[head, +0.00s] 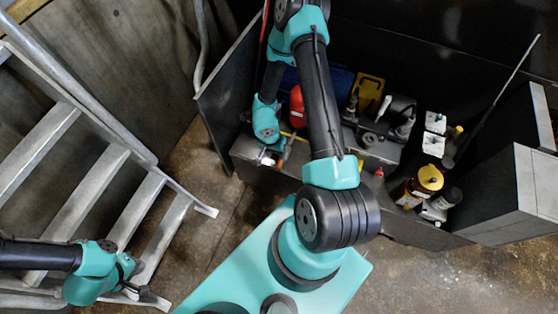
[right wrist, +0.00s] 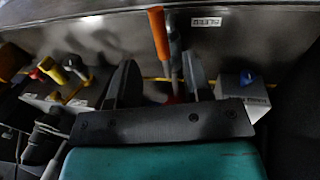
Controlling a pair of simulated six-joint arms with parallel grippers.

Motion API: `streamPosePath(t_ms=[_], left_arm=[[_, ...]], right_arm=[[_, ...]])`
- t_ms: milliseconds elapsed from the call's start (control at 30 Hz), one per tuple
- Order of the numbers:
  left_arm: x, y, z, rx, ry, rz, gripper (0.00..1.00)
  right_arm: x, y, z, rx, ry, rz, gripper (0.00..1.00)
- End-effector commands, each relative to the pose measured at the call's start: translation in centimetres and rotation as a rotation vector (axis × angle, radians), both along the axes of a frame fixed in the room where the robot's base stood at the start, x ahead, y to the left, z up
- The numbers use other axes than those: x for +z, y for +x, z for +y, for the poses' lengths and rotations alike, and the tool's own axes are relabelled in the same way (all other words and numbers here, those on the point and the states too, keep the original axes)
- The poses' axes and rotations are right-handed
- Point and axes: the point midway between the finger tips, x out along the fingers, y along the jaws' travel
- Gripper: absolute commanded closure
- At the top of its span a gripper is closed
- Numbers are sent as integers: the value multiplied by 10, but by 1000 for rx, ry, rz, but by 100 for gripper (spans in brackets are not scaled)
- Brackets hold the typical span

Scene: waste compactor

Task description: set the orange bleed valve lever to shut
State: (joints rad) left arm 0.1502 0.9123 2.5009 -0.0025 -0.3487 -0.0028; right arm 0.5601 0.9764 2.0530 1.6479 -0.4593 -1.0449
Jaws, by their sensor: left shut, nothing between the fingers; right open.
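The orange lever (right wrist: 158,32) shows in the right wrist view, standing up between and beyond my two right fingers, with a grey stem below it. My right gripper (right wrist: 160,85) is open around the line of this stem; I cannot tell whether either finger touches it. In the head view my right gripper (head: 270,157) is at the left front of the dark cabinet, with a bit of orange (head: 288,148) beside it. A small label (right wrist: 207,22) is on the panel right of the lever; its text is unreadable. My left gripper (head: 135,288) is shut and empty, low by the ladder.
A metal ladder (head: 95,180) stands at the left. The dark cabinet holds a red bottle (head: 297,105), a yellow container (head: 369,92) and a yellow-topped jar (head: 428,180). A grey box with a blue knob (right wrist: 246,79) sits close right of my right fingers.

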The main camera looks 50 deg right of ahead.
Motion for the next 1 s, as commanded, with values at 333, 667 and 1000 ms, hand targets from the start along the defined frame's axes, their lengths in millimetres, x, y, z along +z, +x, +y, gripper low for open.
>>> streamPosePath(t_ms=[333,667,1000], left_arm=[[0,0,0,0,0,0,100],[0,0,0,0,0,0,100],[0,0,0,0,0,0,100]], right_arm=[[-50,-10,-4,-1,1,2,55],[-64,-12,-5,-1,0,0,55],[-64,-12,-5,-1,0,0,71]])
